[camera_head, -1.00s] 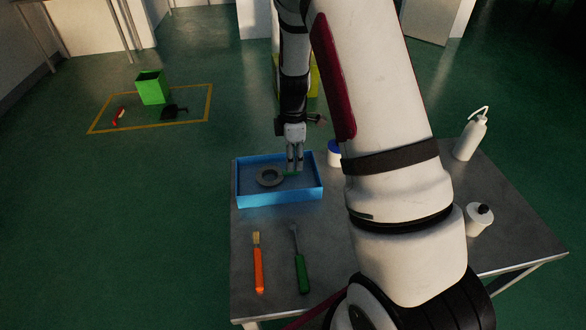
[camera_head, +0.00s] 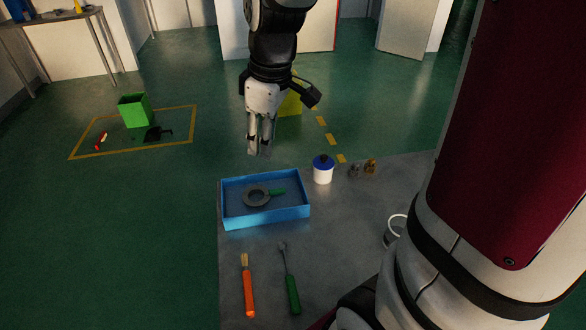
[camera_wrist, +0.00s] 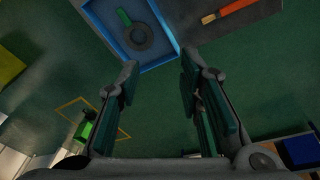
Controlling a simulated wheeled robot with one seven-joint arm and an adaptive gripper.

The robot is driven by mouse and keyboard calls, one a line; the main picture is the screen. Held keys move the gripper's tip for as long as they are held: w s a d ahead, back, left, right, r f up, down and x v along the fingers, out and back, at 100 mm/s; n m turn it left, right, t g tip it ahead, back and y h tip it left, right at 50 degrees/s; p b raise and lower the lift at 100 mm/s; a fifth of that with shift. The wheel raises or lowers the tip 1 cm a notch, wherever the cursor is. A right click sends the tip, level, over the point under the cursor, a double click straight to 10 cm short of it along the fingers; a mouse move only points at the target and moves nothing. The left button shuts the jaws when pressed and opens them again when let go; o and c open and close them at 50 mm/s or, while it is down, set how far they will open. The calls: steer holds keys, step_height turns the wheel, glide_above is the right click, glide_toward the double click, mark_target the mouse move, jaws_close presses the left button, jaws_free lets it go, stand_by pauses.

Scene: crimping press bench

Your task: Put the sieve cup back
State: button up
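The sieve cup, a dark grey ring (camera_head: 246,195) with a green handle (camera_head: 278,191), lies flat in the blue tray (camera_head: 268,216) at the table's far left corner. The ring (camera_wrist: 127,39) and handle (camera_wrist: 123,16) also show in the wrist view, inside the tray (camera_wrist: 167,38). My gripper (camera_head: 259,153) is above and behind the tray, apart from the sieve cup. In the wrist view my gripper (camera_wrist: 160,63) has its fingers apart with nothing between them.
An orange-handled brush (camera_head: 248,290) and a green-handled tool (camera_head: 292,290) lie in front of the tray. A white jar with a blue lid (camera_head: 323,173) stands right of it, with small brass-coloured parts (camera_head: 369,167) beyond. A green bin (camera_head: 135,111) stands on the floor.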

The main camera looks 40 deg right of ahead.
steer(key=s+a+r+m+t, duration=0.1)
steer(key=s+a+r+m, duration=0.1)
steer(key=s, duration=0.6)
steer(key=s+a+r+m+t, duration=0.1)
steer(key=s+a+r+m, duration=0.2)
steer(key=s, duration=0.6)
steer(key=shift+r+m+t, duration=0.3)
steer(key=shift+r+m, duration=0.3)
steer(key=shift+m, duration=0.6)
